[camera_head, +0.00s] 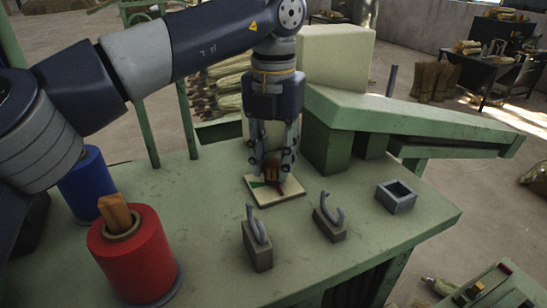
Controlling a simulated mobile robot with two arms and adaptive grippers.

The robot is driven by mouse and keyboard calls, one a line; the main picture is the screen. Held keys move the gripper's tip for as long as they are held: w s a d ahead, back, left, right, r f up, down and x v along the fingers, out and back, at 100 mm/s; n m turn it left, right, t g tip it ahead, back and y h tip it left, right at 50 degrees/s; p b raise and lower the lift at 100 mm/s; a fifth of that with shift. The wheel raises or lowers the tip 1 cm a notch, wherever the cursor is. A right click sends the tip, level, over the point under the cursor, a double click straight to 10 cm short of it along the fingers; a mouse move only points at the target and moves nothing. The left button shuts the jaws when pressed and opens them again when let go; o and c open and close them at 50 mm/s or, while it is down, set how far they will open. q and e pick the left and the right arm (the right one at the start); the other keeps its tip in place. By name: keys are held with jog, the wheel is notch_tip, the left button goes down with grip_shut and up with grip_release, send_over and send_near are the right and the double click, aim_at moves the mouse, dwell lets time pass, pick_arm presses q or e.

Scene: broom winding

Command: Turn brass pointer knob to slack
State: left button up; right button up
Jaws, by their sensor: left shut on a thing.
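The brass pointer knob (271,169) stands on a small pale square plate (264,203) with a green mark and a red mark on it, in the middle of the green bench. My left gripper (272,172) points straight down over the plate, with its fingers shut around the knob. The fingers hide much of the knob, so I cannot tell exactly which way its pointer faces. My right gripper is not in view.
Two grey blocks with hooked forks (257,246) (330,222) stand just in front of the plate. A square grey holder (396,196) is to the right. Red (131,253) and blue (88,184) spools stand at left. A green machine (390,115) rises behind.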

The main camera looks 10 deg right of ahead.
aim_at(274, 162)
pick_arm(q)
jog(key=shift+r, duration=0.1)
jog(key=o, duration=1.1)
notch_tip(274, 162, up, 12)
dwell(0.4)
